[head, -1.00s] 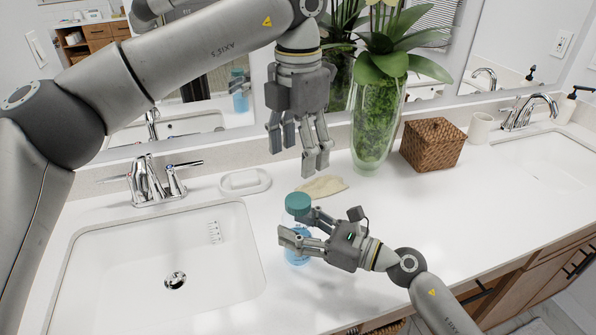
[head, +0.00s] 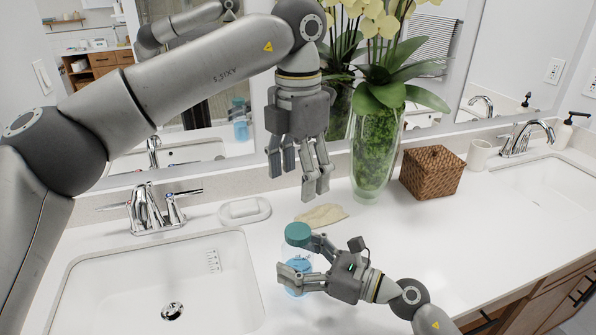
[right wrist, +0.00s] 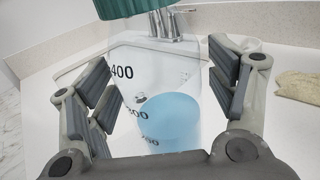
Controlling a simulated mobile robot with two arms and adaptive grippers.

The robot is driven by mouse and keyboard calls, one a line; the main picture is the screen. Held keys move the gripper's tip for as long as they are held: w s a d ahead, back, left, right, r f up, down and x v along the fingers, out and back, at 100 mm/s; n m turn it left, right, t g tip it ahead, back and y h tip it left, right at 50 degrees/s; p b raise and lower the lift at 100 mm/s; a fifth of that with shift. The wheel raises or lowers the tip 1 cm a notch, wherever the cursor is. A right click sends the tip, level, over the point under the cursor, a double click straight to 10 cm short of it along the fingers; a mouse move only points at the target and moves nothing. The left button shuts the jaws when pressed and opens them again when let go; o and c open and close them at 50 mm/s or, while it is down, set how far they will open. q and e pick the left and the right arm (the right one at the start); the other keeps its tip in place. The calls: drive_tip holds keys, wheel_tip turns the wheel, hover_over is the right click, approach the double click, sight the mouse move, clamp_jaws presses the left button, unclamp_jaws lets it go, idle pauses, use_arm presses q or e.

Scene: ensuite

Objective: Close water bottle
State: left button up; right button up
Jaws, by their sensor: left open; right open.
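The water bottle (head: 299,264) stands upright on the counter between the left sink and the basket. It is clear, with number markings and a blue lower part (right wrist: 172,120). Its round teal lid (head: 298,234) is at the top; whether the lid is fully shut I cannot tell. The lid's lower part also shows at the top of the right wrist view (right wrist: 130,8). My right gripper (head: 304,262) is open, with its fingers on either side of the bottle below the lid. My left gripper (head: 296,183) is open and empty, pointing down above and behind the bottle.
The left sink (head: 150,280) and its faucet (head: 150,210) are left of the bottle. A soap dish (head: 244,211) and a beige cloth (head: 321,215) lie behind it. A glass vase with orchids (head: 374,150) and a wicker basket (head: 432,172) stand further back right.

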drive_tip(key=v, duration=1.2)
